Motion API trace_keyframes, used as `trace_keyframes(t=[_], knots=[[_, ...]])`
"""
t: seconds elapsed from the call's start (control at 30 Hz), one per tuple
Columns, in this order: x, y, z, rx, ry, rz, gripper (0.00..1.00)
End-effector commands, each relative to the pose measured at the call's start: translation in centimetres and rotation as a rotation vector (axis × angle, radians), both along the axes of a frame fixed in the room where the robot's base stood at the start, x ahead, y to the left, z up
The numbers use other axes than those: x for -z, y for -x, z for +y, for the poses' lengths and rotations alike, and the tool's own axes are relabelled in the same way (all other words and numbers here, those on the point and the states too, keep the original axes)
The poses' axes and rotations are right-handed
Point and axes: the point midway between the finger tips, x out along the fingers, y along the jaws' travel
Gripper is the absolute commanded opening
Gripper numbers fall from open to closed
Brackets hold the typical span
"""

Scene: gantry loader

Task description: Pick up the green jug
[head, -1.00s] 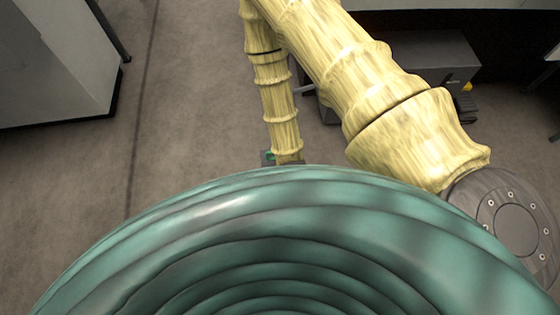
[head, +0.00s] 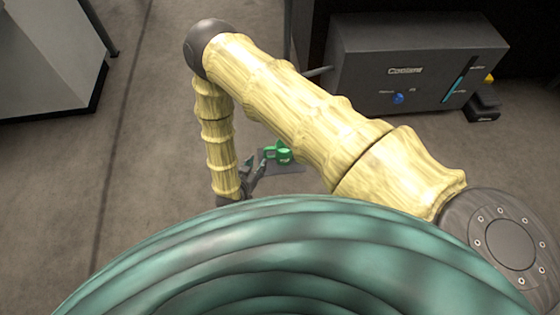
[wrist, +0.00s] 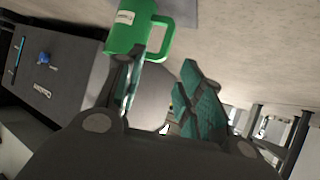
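The green jug (head: 279,152) stands on a grey patch of floor in the middle of the head view, partly behind my gripper (head: 254,172). In the wrist view the jug (wrist: 128,32) is at the top, left of centre, with its handle toward the right and a pale label on its side. My gripper (wrist: 157,64) is open, its two fingers well apart with nothing held between them. The left finger overlaps the jug's near edge in the picture; I cannot tell whether they touch. The jug's far side is hidden.
A dark grey coolant box (head: 415,65) with a blue knob stands on the floor behind the jug, and also shows at left in the wrist view (wrist: 60,65). A small black pedal-like item (head: 484,104) is beside it. A light grey cabinet (head: 45,60) stands at far left. Floor between is clear.

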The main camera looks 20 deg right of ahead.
Motion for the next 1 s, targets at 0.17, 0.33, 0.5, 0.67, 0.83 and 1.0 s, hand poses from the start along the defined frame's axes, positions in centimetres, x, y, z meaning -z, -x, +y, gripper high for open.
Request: trace_keyframes(t=[0.17, 0.33, 0.5, 0.67, 0.83, 1.0], knots=[[4.0, -0.5, 1.9, 0.074, 0.031, -0.068, 0.37], [5.1, -0.5, 2.9, 0.119, 0.050, -0.103, 0.37], [5.4, -0.6, 3.0, 0.136, 0.057, -0.113, 0.37], [6.0, -1.6, 1.9, 0.136, 0.057, -0.114, 0.37], [7.0, -3.0, 0.2, 0.136, 0.057, -0.114, 0.37], [7.3, -3.8, -0.8, 0.133, 0.056, -0.113, 0.37]])
